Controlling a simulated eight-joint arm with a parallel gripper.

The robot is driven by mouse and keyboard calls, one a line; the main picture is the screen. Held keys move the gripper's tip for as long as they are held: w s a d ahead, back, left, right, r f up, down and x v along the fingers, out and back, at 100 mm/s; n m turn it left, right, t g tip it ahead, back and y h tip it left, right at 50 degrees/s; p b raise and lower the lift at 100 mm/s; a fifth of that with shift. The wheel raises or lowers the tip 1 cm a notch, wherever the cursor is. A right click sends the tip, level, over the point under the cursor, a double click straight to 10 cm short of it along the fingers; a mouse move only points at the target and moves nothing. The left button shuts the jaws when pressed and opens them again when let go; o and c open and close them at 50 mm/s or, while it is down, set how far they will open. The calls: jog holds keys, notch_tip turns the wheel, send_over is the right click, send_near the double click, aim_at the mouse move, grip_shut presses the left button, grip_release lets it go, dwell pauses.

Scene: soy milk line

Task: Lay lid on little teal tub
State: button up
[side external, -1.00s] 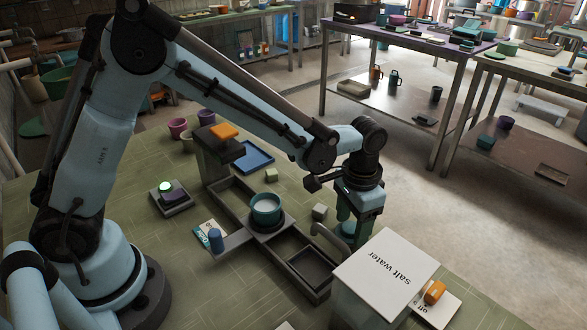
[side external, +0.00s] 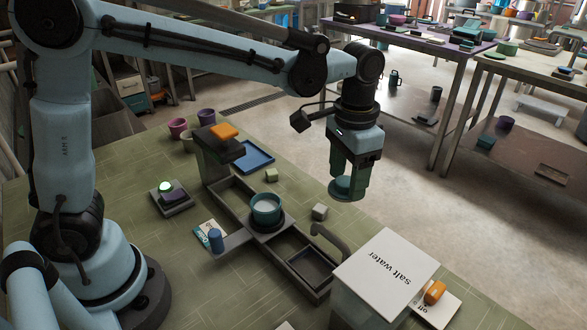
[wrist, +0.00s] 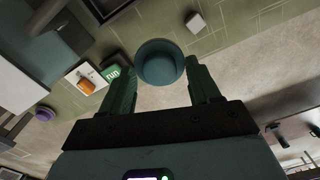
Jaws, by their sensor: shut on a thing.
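The little teal tub (side external: 265,212) stands upright on a dark round base on the grey line. It is open at the top, with pale white contents inside. My gripper (side external: 350,178) is shut on a round teal piece, which I take as the lid (side external: 344,190). It holds the lid in the air, to the right of the tub and well above the table. In the wrist view the lid (wrist: 160,62) is a round teal disc with a raised rim, between the two green fingers. The tub cannot be made out in the wrist view.
A white "salt water" box (side external: 385,270) stands at the front right, beside an orange cylinder (side external: 435,292). A curved grey handle (side external: 330,243) and a small grey cube (side external: 319,212) lie near the tub. A machine with an orange block (side external: 224,131) stands behind it.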

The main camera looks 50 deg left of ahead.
jog(key=s+a+r, duration=0.4)
jog(key=s+a, duration=0.6)
jog(key=shift+s+f, duration=0.15)
jog(key=shift+f, duration=2.95)
jog(key=shift+f, duration=0.5)
jog(key=o, duration=1.3)
jog(key=shift+c, duration=0.2)
notch_tip(320, 180, up, 7)
jog(key=shift+s+a, duration=0.1)
